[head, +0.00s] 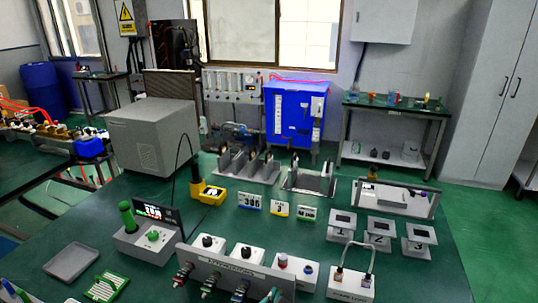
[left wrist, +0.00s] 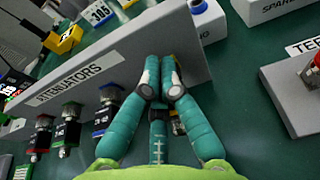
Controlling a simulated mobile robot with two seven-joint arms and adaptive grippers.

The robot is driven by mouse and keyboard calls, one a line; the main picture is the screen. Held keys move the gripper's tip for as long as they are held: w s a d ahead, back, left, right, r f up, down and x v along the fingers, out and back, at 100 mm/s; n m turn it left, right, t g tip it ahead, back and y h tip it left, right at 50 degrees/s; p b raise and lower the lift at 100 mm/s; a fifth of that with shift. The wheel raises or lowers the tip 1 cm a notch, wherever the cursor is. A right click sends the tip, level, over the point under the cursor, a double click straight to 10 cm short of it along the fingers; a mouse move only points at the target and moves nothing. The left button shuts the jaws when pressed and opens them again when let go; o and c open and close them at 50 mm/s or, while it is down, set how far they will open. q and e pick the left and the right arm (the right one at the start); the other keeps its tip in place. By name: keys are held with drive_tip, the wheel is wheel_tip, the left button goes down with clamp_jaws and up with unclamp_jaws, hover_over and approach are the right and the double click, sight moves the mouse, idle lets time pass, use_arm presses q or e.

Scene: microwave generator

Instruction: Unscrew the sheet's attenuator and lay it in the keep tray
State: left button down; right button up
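The grey panel labelled ATTENUATORS (head: 235,268) carries a row of attenuators. A red-ringed one (head: 183,274), a green one (head: 209,285) and a blue one (head: 240,291) hang from it; the wrist view shows the red (left wrist: 40,135), green (left wrist: 68,130) and blue (left wrist: 107,108) ones. My left gripper (left wrist: 160,68) has its teal fingers close together against the panel, right of the blue one. A small gold-coloured part (left wrist: 178,123) shows behind the fingers. Whether they grip it is hidden. In the head view the gripper (head: 273,296) is at the bottom edge. An empty grey tray (head: 71,262) lies left.
A green rack (head: 106,287) lies by the tray. A device with a display and green handle (head: 148,238) stands left of the panel. White boxes with knobs (head: 248,257) stand behind it. A spare-labelled box with a handle (head: 350,285) is right. Number cards (head: 250,201) stand farther back.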

use_arm(q)
drive_tip(key=v, duration=0.2)
drive_tip(key=p+v, duration=0.1)
drive_tip(key=v, duration=0.1)
drive_tip(key=f+v, duration=0.1)
drive_tip(key=shift+s+a+r, duration=0.1)
drive_tip(key=shift+s+a, duration=0.05)
drive_tip(key=shift+s, duration=0.35)
